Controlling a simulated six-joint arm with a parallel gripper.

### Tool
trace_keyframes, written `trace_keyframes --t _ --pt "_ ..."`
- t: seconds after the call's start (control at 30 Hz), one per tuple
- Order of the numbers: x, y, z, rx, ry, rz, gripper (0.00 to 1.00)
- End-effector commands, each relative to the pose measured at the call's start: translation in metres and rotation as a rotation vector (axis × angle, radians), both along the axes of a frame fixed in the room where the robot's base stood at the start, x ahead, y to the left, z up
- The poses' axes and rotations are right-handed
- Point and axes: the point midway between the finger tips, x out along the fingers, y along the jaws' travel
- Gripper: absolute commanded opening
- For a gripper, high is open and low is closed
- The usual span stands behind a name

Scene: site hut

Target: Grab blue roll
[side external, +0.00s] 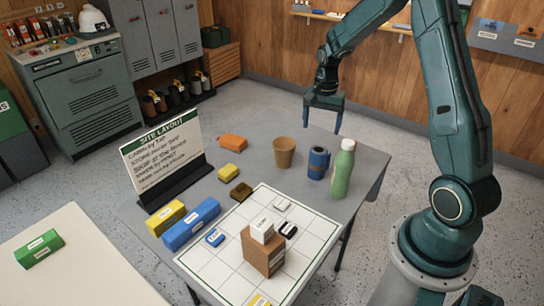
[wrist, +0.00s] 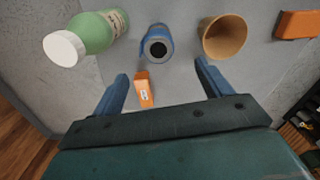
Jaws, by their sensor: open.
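The blue roll (side external: 318,162) stands upright on the grey table, between a tan cup and a green bottle. It also shows in the wrist view (wrist: 158,55), seen from above with its dark centre hole. My gripper (side external: 324,118) is open and empty, above the far side of the table and apart from the roll. In the wrist view the two fingers of my gripper (wrist: 162,72) are spread wide, and the roll lies ahead, between their lines. A small orange labelled item (wrist: 144,90) shows between the fingers, nearer than the roll.
The green bottle (side external: 343,172) with a white cap stands close beside the roll; the tan cup (side external: 284,152) is on its other side. An orange block (side external: 233,142) and a site layout sign (side external: 165,155) are farther left. A white grid board (side external: 222,264) holds several small blocks and a brown box.

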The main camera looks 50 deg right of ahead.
Motion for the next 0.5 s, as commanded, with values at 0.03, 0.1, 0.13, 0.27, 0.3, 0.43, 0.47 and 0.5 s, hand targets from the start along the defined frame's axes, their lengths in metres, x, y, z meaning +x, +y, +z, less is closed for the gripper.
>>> trace_keyframes --t 0.03,0.1,0.13,0.27,0.3,0.43,0.47,0.5 --pt "-0.001 0.001 -0.007 0.002 0.004 0.0 0.77" --pt "-0.001 0.001 -0.016 0.002 0.004 0.001 0.77" --pt "-0.001 0.001 -0.02 0.002 0.004 0.001 0.77" --pt "-0.001 0.001 -0.04 0.003 0.005 0.001 0.77" --pt "-0.001 0.001 -0.046 0.003 0.005 0.001 0.77" --pt "-0.001 0.001 -0.063 0.001 0.002 0.001 0.77" --pt "-0.001 0.001 -0.066 0.002 0.004 0.001 0.77" --pt "-0.001 0.001 -0.069 0.001 0.002 0.001 0.77"
